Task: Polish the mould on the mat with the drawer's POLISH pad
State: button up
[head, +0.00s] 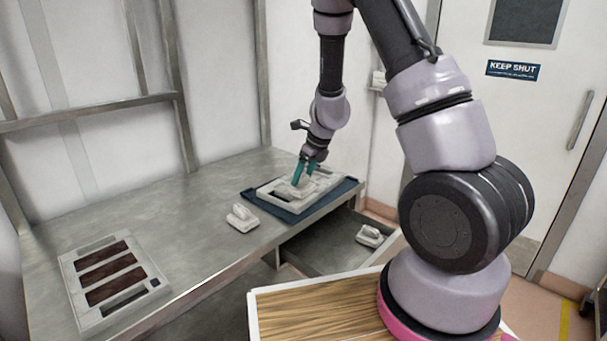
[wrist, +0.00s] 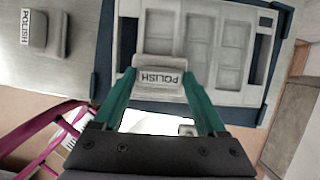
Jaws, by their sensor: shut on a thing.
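The mould (head: 325,184) is a pale block with rectangular recesses, lying on the dark blue mat (head: 262,208) at the bench's right end. The mould fills much of the wrist view (wrist: 240,97), with the mat (wrist: 104,45) at its edges. My gripper (head: 303,173) is over the mould, its teal fingers shut on a grey pad (wrist: 160,78) labelled POLISH. The held pad is at the mould's near side; I cannot tell whether it touches. A second pad labelled POLISH (wrist: 38,30) lies on the bench left of the mat; it also shows in the head view (head: 242,218).
The drawer (head: 325,255) under the bench's right end is open. Another pad (head: 370,236) lies in it, its label unreadable. A pale tray with dark brown strips (head: 80,292) lies at the bench's near left. The bench between is clear. A door stands at the right.

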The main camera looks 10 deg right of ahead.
aim_at(309, 183)
jog(key=shift+f, duration=0.2)
jog(key=shift+w+d+r, duration=0.1)
jog(key=shift+w+d, duration=0.9)
jog(key=shift+d, duration=0.2)
jog(key=shift+w+d+f, duration=0.1)
jog(key=shift+w+d, duration=0.85)
jog(key=shift+d, duration=0.25)
jog(key=shift+w+d+f, duration=0.1)
jog(key=shift+w+d, duration=0.8)
jog(key=shift+d, duration=0.25)
jog(key=shift+w+d, duration=0.95)
jog(key=shift+d, duration=0.2)
jog(key=shift+s+a+r, duration=0.25)
jog(key=shift+s+a, duration=0.65)
jog(key=shift+a, duration=0.3)
jog(key=shift+s+a+f, duration=0.15)
jog(key=shift+s+a, duration=0.9)
jog(key=shift+a, duration=0.15)
jog(key=shift+s+a+f, duration=0.1)
jog(key=shift+s+a, duration=0.9)
jog(key=shift+a, duration=0.2)
